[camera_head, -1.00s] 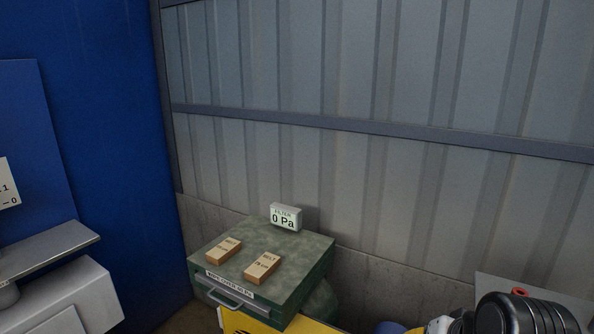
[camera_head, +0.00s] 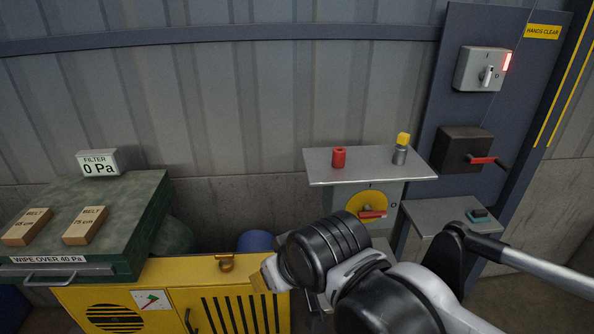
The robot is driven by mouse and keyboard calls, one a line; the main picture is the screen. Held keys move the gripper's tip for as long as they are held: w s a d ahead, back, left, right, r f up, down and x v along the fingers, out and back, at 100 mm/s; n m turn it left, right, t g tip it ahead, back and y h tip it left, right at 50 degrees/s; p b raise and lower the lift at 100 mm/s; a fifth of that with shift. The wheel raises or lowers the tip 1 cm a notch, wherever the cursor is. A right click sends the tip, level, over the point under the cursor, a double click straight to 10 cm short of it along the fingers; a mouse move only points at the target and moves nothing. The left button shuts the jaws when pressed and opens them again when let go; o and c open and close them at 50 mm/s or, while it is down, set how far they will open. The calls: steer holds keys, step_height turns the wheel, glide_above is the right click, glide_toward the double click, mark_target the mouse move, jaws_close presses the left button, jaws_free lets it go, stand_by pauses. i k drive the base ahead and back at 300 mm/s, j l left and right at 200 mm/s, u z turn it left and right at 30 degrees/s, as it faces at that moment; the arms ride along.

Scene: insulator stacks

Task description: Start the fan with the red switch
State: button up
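A red rotary handle (camera_head: 372,214) sits on a yellow round plate (camera_head: 354,203) below a small grey shelf, with an "I" and an "O" marked by it. A second red-handled lever (camera_head: 482,160) is on a dark box (camera_head: 455,148) on the blue-grey panel at right. A yellow cabinet (camera_head: 215,277) at lower left has a round dark grille (camera_head: 115,317), perhaps the fan. The filter display (camera_head: 98,163) reads 0 Pa. My arm reaches in from the lower right; its end, by the tan piece (camera_head: 262,282), is in front of the cabinet. Its fingers cannot be made out clearly.
The grey shelf (camera_head: 340,168) holds a red cylinder (camera_head: 338,157) and a yellow-capped grey cylinder (camera_head: 400,150). A grey switch box (camera_head: 478,68) with a lit red lamp is above. A green box (camera_head: 140,210) with two belt boxes stands left.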

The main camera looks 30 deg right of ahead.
mark_target(369, 213)
steer(key=z, duration=1.2)
steer(key=k+l+u, duration=0.3)
steer(key=i+l, duration=0.05)
steer(key=l, duration=0.05)
